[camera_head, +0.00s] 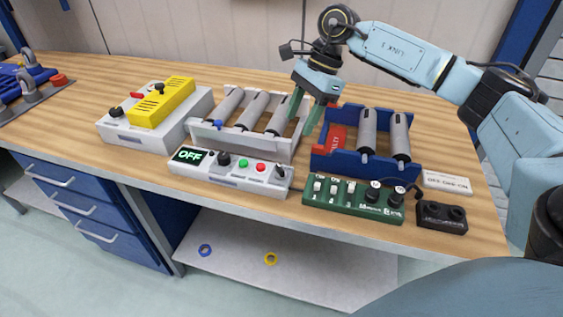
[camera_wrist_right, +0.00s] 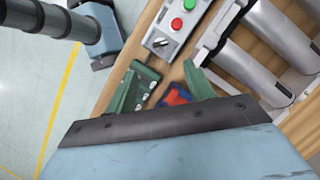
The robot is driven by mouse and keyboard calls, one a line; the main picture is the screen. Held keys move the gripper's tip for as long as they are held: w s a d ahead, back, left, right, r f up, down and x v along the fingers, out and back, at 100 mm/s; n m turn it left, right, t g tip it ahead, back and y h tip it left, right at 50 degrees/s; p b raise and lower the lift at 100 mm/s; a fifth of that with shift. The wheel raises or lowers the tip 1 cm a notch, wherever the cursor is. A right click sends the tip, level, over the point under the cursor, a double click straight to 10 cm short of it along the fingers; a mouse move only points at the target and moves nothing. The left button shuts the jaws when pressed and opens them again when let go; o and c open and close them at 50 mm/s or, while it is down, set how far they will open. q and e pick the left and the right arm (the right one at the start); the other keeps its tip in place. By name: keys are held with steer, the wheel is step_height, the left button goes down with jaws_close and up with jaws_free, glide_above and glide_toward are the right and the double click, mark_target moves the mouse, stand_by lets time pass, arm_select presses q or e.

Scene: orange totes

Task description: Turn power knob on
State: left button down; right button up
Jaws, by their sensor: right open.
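No readable label shows which knob is the power one. The right-end knob also shows in the right wrist view (camera_wrist_right: 161,42), beyond the fingertips. My right gripper (camera_head: 301,122) is open and empty, its green fingers pointing down above the area behind the box's right end, apart from the knob. My left gripper is out of view.
A grey roller tray (camera_head: 243,145) stands behind the box and a blue roller tray (camera_head: 345,165) to its right. A green switch panel (camera_head: 352,200) and a black block (camera_head: 441,217) lie along the front edge. A yellow-topped unit (camera_head: 150,132) stands left.

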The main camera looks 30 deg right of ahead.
mark_target(280, 167)
steer(key=x, duration=1.1)
steer(key=shift+a+f, duration=0.25)
steer(key=shift+f, duration=0.1)
steer(key=shift+a+f, duration=0.25)
steer(key=shift+f, duration=0.35)
steer(key=shift+c, duration=0.4)
steer(key=c, duration=0.9)
